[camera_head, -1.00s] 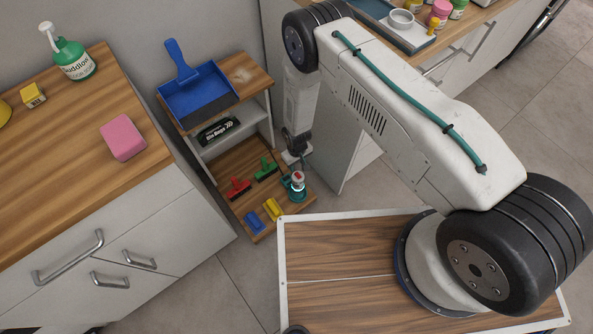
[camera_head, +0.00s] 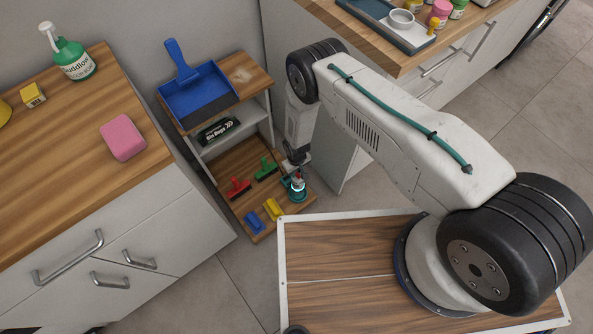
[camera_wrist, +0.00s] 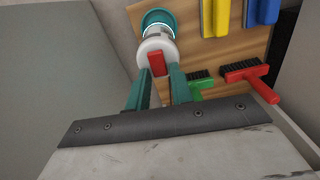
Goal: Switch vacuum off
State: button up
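The vacuum is a small upright device with a white body (camera_wrist: 153,47) and a teal base. It stands at the front right end of the low wooden shelf in the head view (camera_head: 297,188). A red switch (camera_wrist: 156,63) shows on its side facing my wrist camera. My gripper (camera_wrist: 161,74) has two teal fingers, spread apart with nothing held between them. Their tips are close to the vacuum, on either side of the red switch in the picture. I cannot tell whether they touch it. In the head view my wrist partly covers the vacuum's top.
Red (camera_head: 238,188) and green (camera_head: 266,168) brushes lie beside the vacuum, with blue (camera_head: 254,223) and yellow (camera_head: 273,209) ones nearer the front edge. A blue dustpan (camera_head: 197,95) lies on the upper shelf. A grey cabinet side (camera_head: 345,160) stands close on the right.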

grip_shut()
jog(key=shift+d, duration=0.1)
jog(key=shift+s+d+r+t+y, duration=0.1)
jog(key=shift+s+t+y, duration=0.1)
jog(key=shift+t+y, duration=0.4)
jog(key=shift+s+t+y, duration=0.15)
jog(key=shift+t+y, duration=0.15)
jog(key=shift+t, duration=0.6)
jog(key=shift+o, duration=2.4)
grip_release()
jog(key=shift+r, duration=0.1)
jog(key=v, duration=0.7)
jog(key=shift+r, duration=0.3)
